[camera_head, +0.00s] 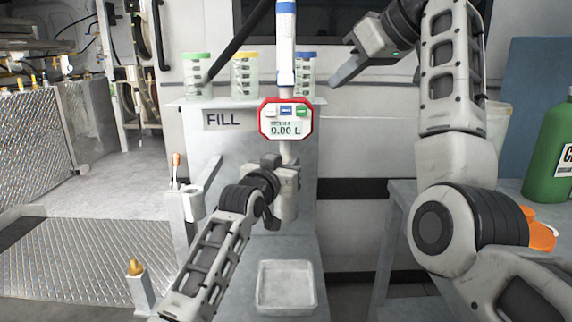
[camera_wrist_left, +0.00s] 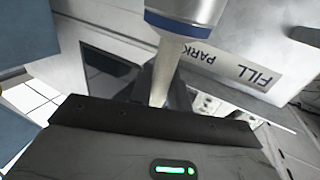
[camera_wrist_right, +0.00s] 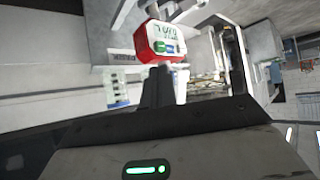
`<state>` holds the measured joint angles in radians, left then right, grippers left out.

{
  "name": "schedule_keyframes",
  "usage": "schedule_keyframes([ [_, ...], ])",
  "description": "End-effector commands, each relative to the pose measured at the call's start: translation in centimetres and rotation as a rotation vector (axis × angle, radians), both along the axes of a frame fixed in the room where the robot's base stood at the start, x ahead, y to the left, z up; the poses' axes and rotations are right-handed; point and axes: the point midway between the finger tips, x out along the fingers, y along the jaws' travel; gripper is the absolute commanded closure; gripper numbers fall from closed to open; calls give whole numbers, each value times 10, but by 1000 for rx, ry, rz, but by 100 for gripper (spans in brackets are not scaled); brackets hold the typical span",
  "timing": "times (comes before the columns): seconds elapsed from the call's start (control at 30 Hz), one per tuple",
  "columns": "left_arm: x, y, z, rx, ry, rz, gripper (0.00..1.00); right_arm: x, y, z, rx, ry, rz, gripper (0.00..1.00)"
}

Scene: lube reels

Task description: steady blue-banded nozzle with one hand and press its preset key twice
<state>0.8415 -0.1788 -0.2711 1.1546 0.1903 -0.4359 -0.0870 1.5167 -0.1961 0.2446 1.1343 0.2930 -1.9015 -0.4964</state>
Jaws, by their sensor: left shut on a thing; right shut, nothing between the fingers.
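The blue-banded nozzle (camera_head: 286,45) stands upright in the head view, with a white grip and blue bands. Its red-framed meter (camera_head: 286,118) reads 0.00 L and has a white, a blue and a green key above the display; the meter also shows in the right wrist view (camera_wrist_right: 160,42). My left gripper (camera_head: 287,166) is shut on the nozzle just below the meter. In the left wrist view a pale cylinder with a blue band (camera_wrist_left: 182,24) narrows towards my fingers. My right gripper (camera_head: 345,76) is shut and empty, above and right of the meter, apart from it.
Jars with green (camera_head: 197,75), yellow (camera_head: 245,75) and blue (camera_head: 306,75) lids stand on the shelf behind the nozzle. A FILL label (camera_head: 222,120) is left of the meter. A pale tray (camera_head: 286,309) lies below. A green bottle (camera_head: 548,150) stands at right.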

Motion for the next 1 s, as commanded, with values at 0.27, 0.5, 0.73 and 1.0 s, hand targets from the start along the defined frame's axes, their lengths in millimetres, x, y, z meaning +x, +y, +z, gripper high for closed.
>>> schedule_keyframes([
  [0.27, 0, 0, -2, 1, 3, 0, 100, 14, 2, -37, 105, 94, -75, 100],
  [0.5, 0, 0, -2, 1, 3, 0, 100, 43, 7, -146, 469, 360, -344, 100],
  [0.73, 0, 0, -1, 1, 3, 0, 100, 39, 35, -160, 994, 267, -441, 100],
  [1.0, 0, 0, -2, 2, 4, 0, 100, -32, 62, -105, 1564, 182, -286, 100],
])
